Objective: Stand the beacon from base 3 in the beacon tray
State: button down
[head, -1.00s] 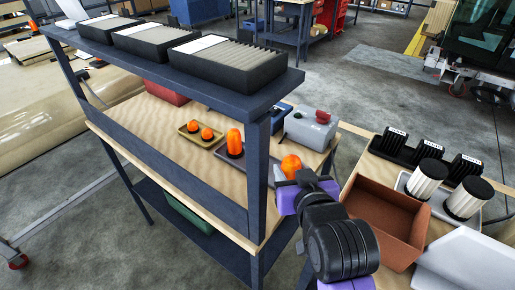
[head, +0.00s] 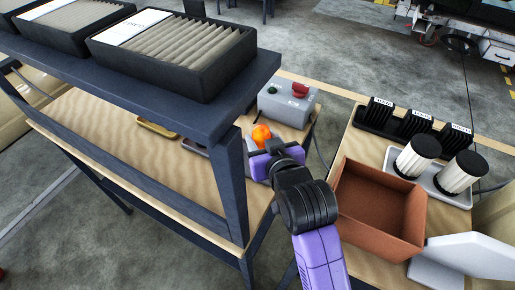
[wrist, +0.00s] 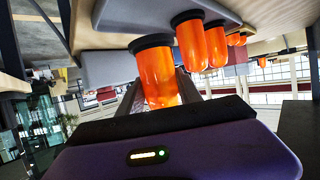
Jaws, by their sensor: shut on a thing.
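My gripper (head: 266,150) is shut on an orange beacon (head: 261,134) over the right end of the wooden bench top. In the wrist view, which shows the scene upside down, the held beacon (wrist: 160,75) has a black base and sits between the fingers. Two more orange beacons (wrist: 190,45) (wrist: 215,45) stand together on a grey tray (wrist: 228,17) beside it. I cannot tell whether the held beacon's base touches anything.
A yellow tray (head: 156,128) lies farther left. A brown bin (head: 380,205) and white filters (head: 417,155) stand right.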

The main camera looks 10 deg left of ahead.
jog(key=shift+f, duration=2.15)
jog(key=shift+f, duration=0.15)
jog(key=c, duration=0.8)
grip_release()
jog(key=shift+r, duration=0.2)
jog(key=v, duration=0.7)
jog(key=shift+s+d, duration=0.1)
jog(key=shift+s, duration=0.1)
